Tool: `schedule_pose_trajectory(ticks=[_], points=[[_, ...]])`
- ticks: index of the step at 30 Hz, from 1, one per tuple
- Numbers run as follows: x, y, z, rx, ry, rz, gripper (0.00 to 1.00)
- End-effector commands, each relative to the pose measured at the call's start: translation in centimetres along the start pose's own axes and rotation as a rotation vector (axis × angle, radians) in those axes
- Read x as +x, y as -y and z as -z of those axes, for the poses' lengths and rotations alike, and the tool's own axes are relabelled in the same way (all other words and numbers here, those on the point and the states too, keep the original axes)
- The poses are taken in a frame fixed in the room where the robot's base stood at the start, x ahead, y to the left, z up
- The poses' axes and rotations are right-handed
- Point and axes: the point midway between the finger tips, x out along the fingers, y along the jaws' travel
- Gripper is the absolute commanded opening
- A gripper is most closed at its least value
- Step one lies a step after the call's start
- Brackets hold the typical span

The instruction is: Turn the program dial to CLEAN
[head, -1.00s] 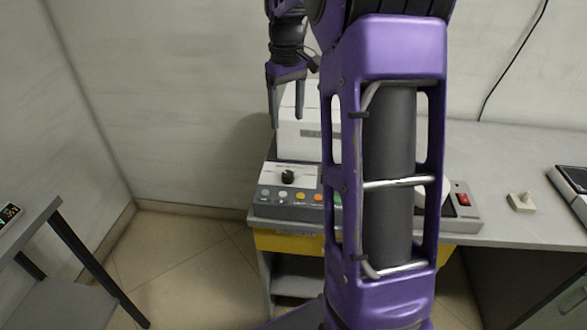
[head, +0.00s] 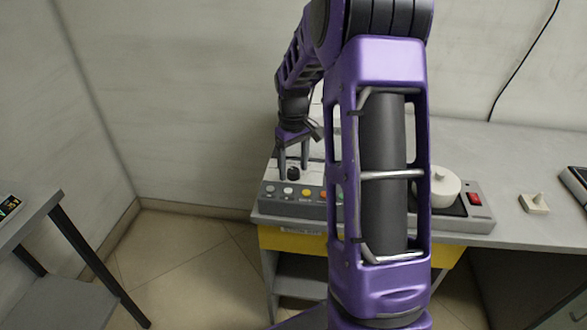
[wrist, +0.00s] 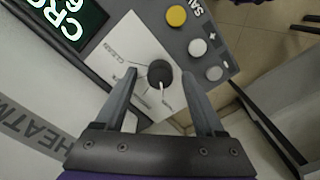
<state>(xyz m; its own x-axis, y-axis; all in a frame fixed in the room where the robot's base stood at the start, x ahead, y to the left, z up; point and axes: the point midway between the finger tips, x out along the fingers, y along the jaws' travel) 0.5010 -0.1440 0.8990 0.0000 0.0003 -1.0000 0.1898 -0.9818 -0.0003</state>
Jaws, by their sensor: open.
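The program dial (wrist: 160,73) is a black round knob with a white pointer line on a white plate (wrist: 118,52) in the wrist view. "CLEAN" is printed on the plate, up and left of the knob; other print there is too small to read. The dial also shows in the head view (head: 293,173) on the machine's sloped front panel. My gripper (wrist: 163,78) is open, its two fingers on either side of the dial. In the head view my gripper (head: 293,162) points down at the panel. Whether a finger touches the knob I cannot tell.
Round buttons, one yellow (wrist: 176,16) and two pale, sit beside the dial plate. A lit display (wrist: 65,20) is at upper left. In the head view, a white lidded pot (head: 440,187) and red switch (head: 475,199) stand to the right. A side table (head: 40,235) is at left.

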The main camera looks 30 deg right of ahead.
Motion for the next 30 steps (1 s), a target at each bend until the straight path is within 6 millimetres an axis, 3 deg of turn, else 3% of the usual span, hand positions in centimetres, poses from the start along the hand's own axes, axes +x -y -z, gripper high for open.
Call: schedule_pose_trajectory(ticks=[10, 21, 30], points=[[0.36, 0.01, 0.0, 0.0, 0.0, 0.0, 0.69], [0.33, 0.01, 0.0, 0.0, 0.0, 0.0, 0.03], [0.29, 0.02, 0.01, 0.012, 0.0, 0.0, 0.0]])
